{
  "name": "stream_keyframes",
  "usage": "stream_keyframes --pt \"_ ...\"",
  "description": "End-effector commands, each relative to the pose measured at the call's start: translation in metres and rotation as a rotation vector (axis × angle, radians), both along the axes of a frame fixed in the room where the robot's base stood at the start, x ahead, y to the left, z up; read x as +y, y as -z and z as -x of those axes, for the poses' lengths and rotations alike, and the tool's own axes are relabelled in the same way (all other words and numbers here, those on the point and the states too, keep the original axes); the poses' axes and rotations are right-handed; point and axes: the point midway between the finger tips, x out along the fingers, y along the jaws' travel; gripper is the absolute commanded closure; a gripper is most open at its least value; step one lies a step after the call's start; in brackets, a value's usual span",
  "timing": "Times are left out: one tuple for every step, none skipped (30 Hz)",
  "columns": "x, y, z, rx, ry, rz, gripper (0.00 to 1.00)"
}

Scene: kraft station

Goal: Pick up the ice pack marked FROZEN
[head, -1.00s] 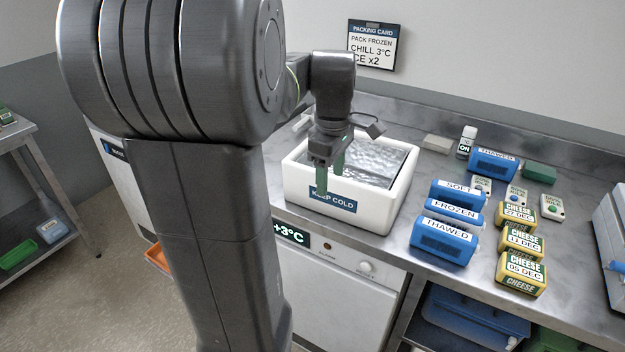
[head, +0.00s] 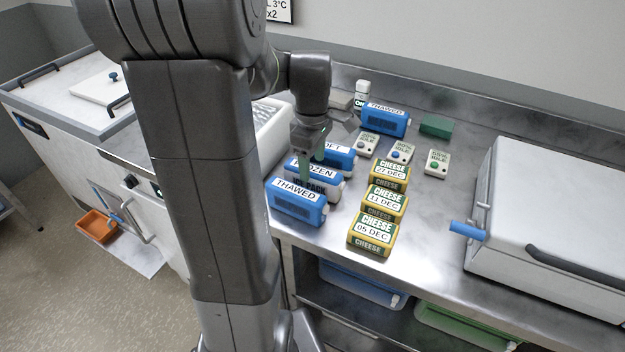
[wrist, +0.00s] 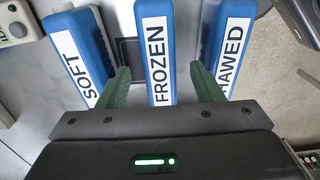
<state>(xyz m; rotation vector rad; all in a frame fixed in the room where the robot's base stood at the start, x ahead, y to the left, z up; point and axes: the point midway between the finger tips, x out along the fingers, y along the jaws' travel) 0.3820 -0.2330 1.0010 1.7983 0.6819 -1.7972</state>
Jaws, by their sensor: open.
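The blue ice pack marked FROZEN (head: 322,184) lies in a row on the steel counter, between the pack marked SOFT (head: 341,157) and a pack marked THAWED (head: 296,208). My gripper (head: 311,160) is over this row and partly hides the FROZEN label. In the wrist view my gripper (wrist: 160,78) is open, with one green finger on each side of the FROZEN pack (wrist: 154,30). The fingers appear near the gaps beside SOFT (wrist: 76,50) and THAWED (wrist: 231,30). I cannot tell how far down they reach.
Several yellow cheese packs (head: 371,233) stand right of the row. Another THAWED pack (head: 385,120), small white devices (head: 437,163) and a green block (head: 437,126) are behind. The white cold box (head: 272,140) is left, partly hidden by my arm. A large grey-lidded case (head: 560,220) is at right.

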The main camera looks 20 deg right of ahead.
Motion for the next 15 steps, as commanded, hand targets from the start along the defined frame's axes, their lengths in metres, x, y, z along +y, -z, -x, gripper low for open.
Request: stream_keyframes --pt "0.0 0.006 0.001 0.004 0.0 -0.002 0.4" --pt "0.0 0.01 0.001 0.005 0.0 -0.002 0.4" --pt "0.0 0.017 0.001 0.007 0.0 -0.003 0.4" --pt "0.0 0.022 0.001 0.005 0.0 -0.003 0.4" --pt "0.0 0.026 0.001 0.005 0.0 -0.003 0.4" --pt "0.0 0.033 0.001 0.005 0.0 -0.002 0.4" --pt "0.0 0.037 0.001 0.005 0.0 -0.003 0.4" --pt "0.0 0.04 0.001 0.005 0.0 -0.002 0.4" --pt "0.0 0.044 0.001 0.003 0.0 -0.002 0.4" --pt "0.0 0.046 0.001 0.003 0.0 -0.002 0.4" --pt "0.0 0.047 0.001 0.003 0.0 -0.002 0.4" --pt "0.0 0.049 0.0 0.002 0.0 -0.001 0.4" --pt "0.0 0.049 0.0 0.001 0.0 0.0 0.4" --pt "0.0 0.049 0.0 0.001 0.0 -0.001 0.4" --pt "0.0 0.049 0.0 0.001 0.0 -0.001 0.4"
